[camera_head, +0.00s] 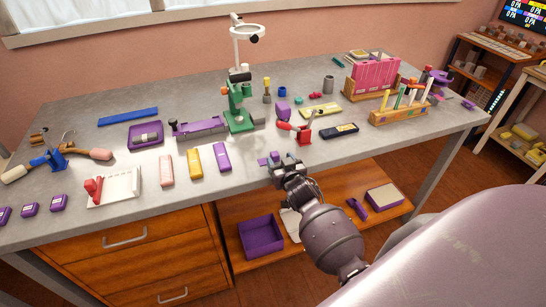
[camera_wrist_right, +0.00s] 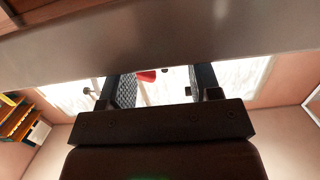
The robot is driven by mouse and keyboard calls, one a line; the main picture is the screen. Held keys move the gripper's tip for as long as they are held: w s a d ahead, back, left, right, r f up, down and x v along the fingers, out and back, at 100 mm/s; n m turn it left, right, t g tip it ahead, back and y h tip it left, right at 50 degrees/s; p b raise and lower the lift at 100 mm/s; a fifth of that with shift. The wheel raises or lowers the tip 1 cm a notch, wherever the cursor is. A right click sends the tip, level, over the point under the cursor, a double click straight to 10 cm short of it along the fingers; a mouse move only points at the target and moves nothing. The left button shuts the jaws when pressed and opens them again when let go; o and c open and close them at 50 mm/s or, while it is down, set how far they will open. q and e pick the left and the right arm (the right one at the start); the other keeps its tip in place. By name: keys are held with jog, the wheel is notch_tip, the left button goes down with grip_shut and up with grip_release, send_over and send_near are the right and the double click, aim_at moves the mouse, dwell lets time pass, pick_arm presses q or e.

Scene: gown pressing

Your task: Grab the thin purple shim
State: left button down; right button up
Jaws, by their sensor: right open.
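A small, flat purple piece (camera_head: 267,160), which looks like the thin purple shim, lies at the front edge of the grey table, just left of my right gripper's fingers. The gripper partly overlaps that area, so I cannot tell whether they touch. My right gripper (camera_head: 287,160) is open at the table's front edge. In the right wrist view its two fingers (camera_wrist_right: 165,88) stand apart, and no purple piece shows between them. My left gripper is not in view.
The table edge (camera_wrist_right: 160,32) crosses close above the fingers in the wrist view. A purple block (camera_head: 222,157) and a yellow block (camera_head: 194,160) lie left of the gripper. A red-handled tool (camera_head: 303,132) stands behind it. A purple bin (camera_head: 261,236) sits on the shelf below.

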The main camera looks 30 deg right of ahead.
aim_at(275, 154)
jog(key=shift+x, duration=1.85)
jog(key=shift+a+r, duration=0.1)
jog(key=shift+r, duration=0.1)
jog(key=c, duration=1)
